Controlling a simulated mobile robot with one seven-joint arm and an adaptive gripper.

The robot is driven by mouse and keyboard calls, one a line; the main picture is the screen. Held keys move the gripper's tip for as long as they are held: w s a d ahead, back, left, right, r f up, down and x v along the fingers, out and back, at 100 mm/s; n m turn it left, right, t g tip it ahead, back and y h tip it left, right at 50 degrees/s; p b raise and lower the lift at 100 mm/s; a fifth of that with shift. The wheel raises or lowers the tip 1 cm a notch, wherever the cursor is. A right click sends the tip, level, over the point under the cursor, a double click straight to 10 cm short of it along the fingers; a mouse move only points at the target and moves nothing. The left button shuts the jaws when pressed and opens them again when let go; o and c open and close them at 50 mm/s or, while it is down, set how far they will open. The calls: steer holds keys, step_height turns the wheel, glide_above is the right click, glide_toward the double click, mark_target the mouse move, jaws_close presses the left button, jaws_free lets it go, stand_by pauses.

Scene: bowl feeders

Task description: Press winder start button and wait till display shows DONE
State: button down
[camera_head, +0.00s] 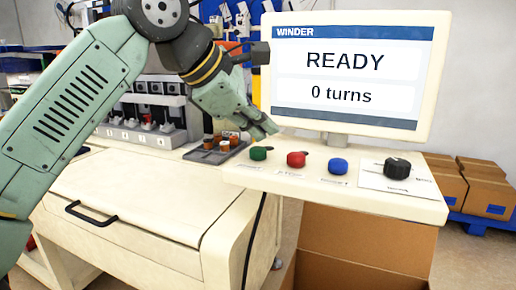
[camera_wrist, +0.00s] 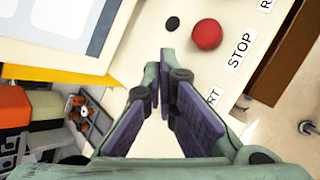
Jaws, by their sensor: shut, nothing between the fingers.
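The winder display (camera_head: 346,78) reads "READY" and "0 turns". Below it on the cream panel (camera_head: 240,175) are a green button (camera_head: 259,154), a red button (camera_head: 296,159) and a blue button (camera_head: 338,166). My gripper (camera_head: 270,130) is shut and empty, its tips just above and behind the green button; contact cannot be seen. In the wrist view, my gripper (camera_wrist: 161,62) covers the green button and part of a label ending in "RT". The red button (camera_wrist: 207,34) shows there beside its "STOP" label (camera_wrist: 240,51).
A black knob (camera_head: 397,167) sits at the panel's right. A dark tray (camera_head: 213,154) of small parts lies left of the buttons. Cardboard boxes (camera_head: 478,190) stand at the right. The display's lower edge is close behind the buttons.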

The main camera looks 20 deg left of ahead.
mark_target(260, 150)
stand_by(0.7)
steer(key=shift+f, duration=0.45)
steer(key=shift+f+b, duration=0.75)
stand_by(0.9)
steer(key=shift+r, duration=0.15)
steer(key=shift+r+p, duration=1.05)
step_height(260, 150, up, 5)
steer(key=p, duration=0.4)
steer(key=shift+p, duration=0.3)
